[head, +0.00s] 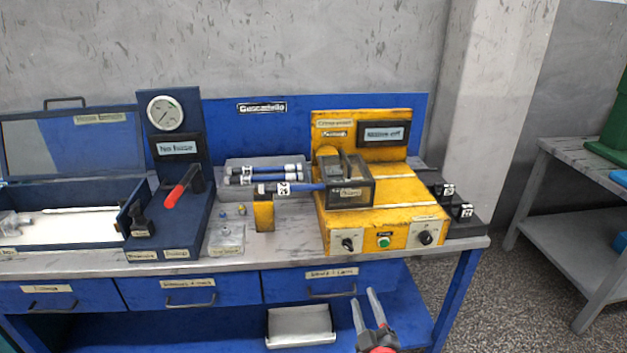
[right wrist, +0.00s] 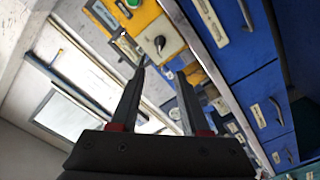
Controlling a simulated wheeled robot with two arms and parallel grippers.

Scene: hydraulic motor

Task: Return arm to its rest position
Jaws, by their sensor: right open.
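My right gripper (head: 366,308) is in the lower middle of the head view, in front of the workbench and below its top. Its two fingers are apart with nothing between them. The right wrist view also shows the open fingers (right wrist: 160,92), with the bench seen tilted beyond them. The gripper touches nothing that I can see. My left gripper is in neither view.
The workbench (head: 290,255) carries a yellow machine (head: 385,215) with a hose in it, a blue gauge stand (head: 180,235) with a red lever, and an open blue case (head: 65,243). Blue drawers (head: 190,292) sit below. A grey table (head: 575,200) stands right, beyond open floor.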

